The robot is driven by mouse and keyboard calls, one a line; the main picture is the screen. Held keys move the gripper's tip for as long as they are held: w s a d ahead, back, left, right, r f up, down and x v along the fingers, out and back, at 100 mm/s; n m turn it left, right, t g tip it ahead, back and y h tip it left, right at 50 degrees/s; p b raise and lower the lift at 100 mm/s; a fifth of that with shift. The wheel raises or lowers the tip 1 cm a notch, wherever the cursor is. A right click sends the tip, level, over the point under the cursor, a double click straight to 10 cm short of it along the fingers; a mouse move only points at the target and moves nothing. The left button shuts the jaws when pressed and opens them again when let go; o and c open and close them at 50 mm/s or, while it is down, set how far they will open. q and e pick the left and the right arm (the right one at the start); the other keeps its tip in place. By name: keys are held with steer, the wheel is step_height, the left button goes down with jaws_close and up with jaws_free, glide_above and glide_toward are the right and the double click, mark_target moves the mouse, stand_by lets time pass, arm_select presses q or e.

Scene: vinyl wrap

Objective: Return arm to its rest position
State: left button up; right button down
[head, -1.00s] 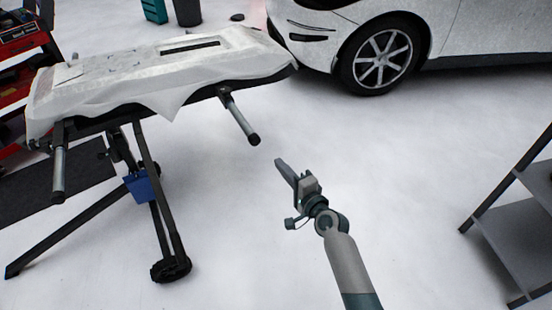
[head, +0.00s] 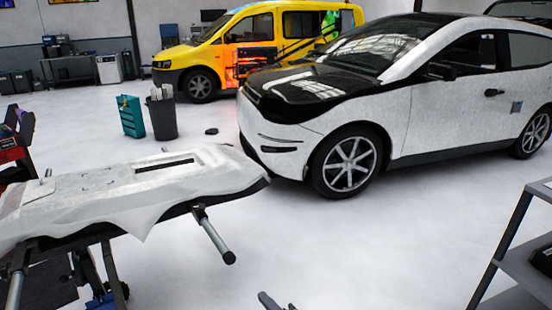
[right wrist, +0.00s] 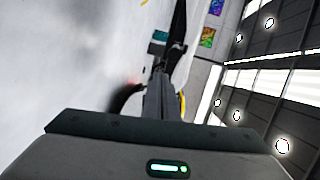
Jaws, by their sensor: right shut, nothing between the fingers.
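My right gripper (head: 268,300) shows only as a small grey tip at the bottom edge of the head view, over the pale floor. The rest of my right arm is below the picture. In the right wrist view its dark fingers (right wrist: 158,98) are together, with nothing held between them. The gripper is apart from the work stand (head: 100,205), which is draped in white film and stands to its left. My left gripper is in neither view.
A grey shelf rack (head: 508,262) stands at the right edge. A white and black car (head: 425,115) is ahead, with a yellow van (head: 225,50) behind it. A teal box (head: 131,117) and a dark bin (head: 161,118) stand beyond the stand. Floor between stand and rack is clear.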

steer(key=s+d+f+n+g+h+p, duration=0.1)
steer(key=s+d+f+n+g+h, duration=0.15)
steer(key=s+d+f, duration=0.5)
steer(key=s+d+f+n+g+h+p, duration=0.25)
steer(key=s+f, duration=0.65)
steer(key=f, duration=0.6)
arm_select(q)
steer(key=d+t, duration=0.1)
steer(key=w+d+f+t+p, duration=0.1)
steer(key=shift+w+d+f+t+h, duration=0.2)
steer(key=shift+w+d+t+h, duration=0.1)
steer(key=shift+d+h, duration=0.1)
arm_select(e)
steer(key=s+d+f+n+g+h, duration=0.1)
steer(key=s+d+f+n, duration=0.1)
steer(key=s+d+f, duration=0.2)
steer(key=s+d+f+n+g+h, duration=0.1)
steer(key=s+d+f+n, duration=0.2)
steer(key=s, duration=0.7)
steer(key=s+d+f+n+g+h, duration=0.1)
steer(key=s+d+f+n, duration=0.1)
steer(key=s+d+f, duration=0.3)
steer(key=s, duration=0.2)
steer(key=shift+s+f, duration=0.35)
steer(key=shift+w, duration=0.1)
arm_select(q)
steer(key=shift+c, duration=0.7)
